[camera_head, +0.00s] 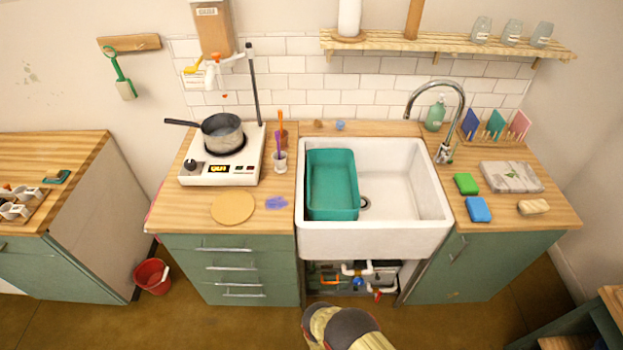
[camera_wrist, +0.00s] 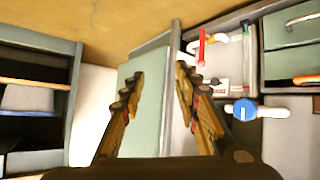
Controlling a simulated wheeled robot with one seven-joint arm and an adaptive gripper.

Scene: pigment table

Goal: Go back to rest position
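My gripper (camera_wrist: 159,75) shows in the wrist view with its two yellowish fingers spread apart. Nothing is between the fingers. Behind them are a pale green cabinet front (camera_wrist: 146,60) and the open space under the sink with its pipes (camera_wrist: 245,109). In the head view, part of my arm (camera_head: 345,328) shows at the bottom middle, in front of the sink cabinet and below the counter. The fingers cannot be made out in that view.
The white sink (camera_head: 405,190) holds a teal basin (camera_head: 333,205). A hot plate with a pot (camera_head: 222,133) stands left of it. Sponges (camera_head: 467,184) lie on the right counter. A red bucket (camera_head: 152,275) stands on the floor at left. A shelf unit (camera_head: 580,325) is at lower right.

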